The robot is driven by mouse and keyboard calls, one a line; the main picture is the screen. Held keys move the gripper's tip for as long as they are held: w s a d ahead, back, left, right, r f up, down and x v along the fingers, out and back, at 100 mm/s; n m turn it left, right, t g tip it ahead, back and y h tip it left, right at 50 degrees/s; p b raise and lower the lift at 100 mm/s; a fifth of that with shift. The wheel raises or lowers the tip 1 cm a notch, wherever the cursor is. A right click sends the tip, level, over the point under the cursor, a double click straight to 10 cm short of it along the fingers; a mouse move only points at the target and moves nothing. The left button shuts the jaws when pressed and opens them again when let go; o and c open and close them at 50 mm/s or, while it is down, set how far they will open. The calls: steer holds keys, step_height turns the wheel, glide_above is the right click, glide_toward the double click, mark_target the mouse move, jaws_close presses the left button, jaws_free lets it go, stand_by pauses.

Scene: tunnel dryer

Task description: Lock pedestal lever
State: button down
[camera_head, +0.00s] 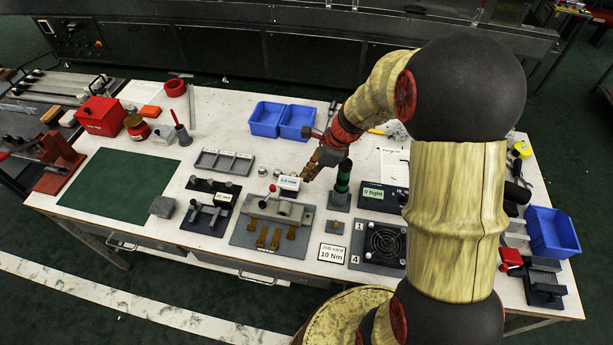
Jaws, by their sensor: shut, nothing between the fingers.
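A grey fixture plate (245,238) lies at the front middle of the table. It carries a metal block (282,209) and several brass-brown clamp pieces (275,238). A small lever with a red knob (272,188) stands up at the block's back left; its exact angle is too small to tell. Which part is the pedestal is not clear. My gripper (311,169) is shut and empty, above the table behind the fixture and to the right of the red knob. It is close to a white readout box (289,183); I cannot tell whether they touch.
A green and black post (342,178) stands just right of my gripper. A "0 tight" box (373,193) and a fan unit (384,243) are further right. Blue bins (266,119) stand behind. The green mat (120,185) at left is mostly bare. My arm hides part of the right side.

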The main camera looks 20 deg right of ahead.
steer(key=a+m+p, duration=0.2)
steer(key=p, duration=0.1)
steer(key=a+m+t+h+p, duration=0.1)
steer(key=a+m+p, duration=0.1)
steer(key=a+p, duration=0.1)
steer(key=shift+s+a+r+m+p, duration=0.1)
steer(key=shift+s+r+m+p, duration=0.1)
steer(key=shift+m+p, duration=0.15)
stand_by(0.3)
steer(key=shift+f, duration=0.15)
steer(key=b+x, duration=0.2)
steer(key=x, duration=0.3)
steer(key=b+x, duration=0.2)
steer(key=x, duration=0.3)
steer(key=shift+w, duration=0.2)
